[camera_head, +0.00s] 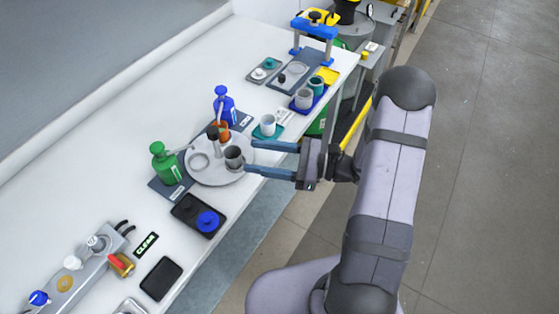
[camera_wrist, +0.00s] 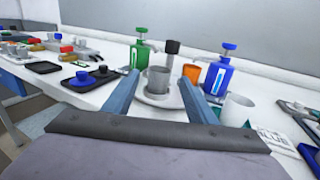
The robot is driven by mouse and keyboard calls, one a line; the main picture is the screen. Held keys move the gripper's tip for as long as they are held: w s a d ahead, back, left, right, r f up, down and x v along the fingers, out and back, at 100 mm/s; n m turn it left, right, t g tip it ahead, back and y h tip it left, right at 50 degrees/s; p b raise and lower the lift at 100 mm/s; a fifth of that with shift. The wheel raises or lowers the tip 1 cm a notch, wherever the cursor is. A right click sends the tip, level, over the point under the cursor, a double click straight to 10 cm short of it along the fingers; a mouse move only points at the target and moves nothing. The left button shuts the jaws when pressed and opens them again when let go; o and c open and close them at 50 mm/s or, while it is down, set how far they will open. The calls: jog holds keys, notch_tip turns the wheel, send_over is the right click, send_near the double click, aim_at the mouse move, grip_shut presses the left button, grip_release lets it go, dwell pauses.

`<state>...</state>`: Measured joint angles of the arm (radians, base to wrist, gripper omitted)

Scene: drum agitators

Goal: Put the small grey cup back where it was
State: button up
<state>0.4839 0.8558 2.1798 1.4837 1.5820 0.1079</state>
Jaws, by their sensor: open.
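A small grey cup (camera_head: 234,157) stands upright on the right part of a round grey plate (camera_head: 205,177). My gripper (camera_head: 250,158) is open and empty, level with the cup from the right. Its two blue fingers point at the cup, with the tips just short of it. In the wrist view the cup (camera_wrist: 158,78) shows between and beyond the fingertips (camera_wrist: 161,84).
A green pump bottle (camera_head: 165,163), a blue pump bottle (camera_head: 224,107) and an orange cup (camera_head: 223,129) stand around the plate. A white cup (camera_head: 268,124) on a teal coaster (camera_head: 265,134) is close behind my gripper. A black tray (camera_head: 190,222) lies in front.

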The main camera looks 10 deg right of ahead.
jog(key=b+v, duration=0.1)
jog(key=v, duration=0.4)
jog(key=s+a+f+n+g+h, duration=0.2)
jog(key=s+a+n+g+h, duration=0.1)
jog(key=s+n+g, duration=0.3)
jog(key=s+a+f+n+g+h, duration=0.1)
jog(key=s+a+n+g+h, duration=0.15)
jog(key=s+n+g, duration=0.35)
jog(key=s+d+f+n+t+h, duration=0.1)
jog(key=d+n+t+h, duration=0.4)
jog(key=d+n+h, duration=0.4)
jog(key=shift+s+d+n+h, duration=0.2)
jog(key=shift+s+n+h, duration=0.1)
jog(key=shift+n+h, duration=0.65)
jog(key=shift+r+p, duration=0.55)
jog(key=shift+p, duration=0.05)
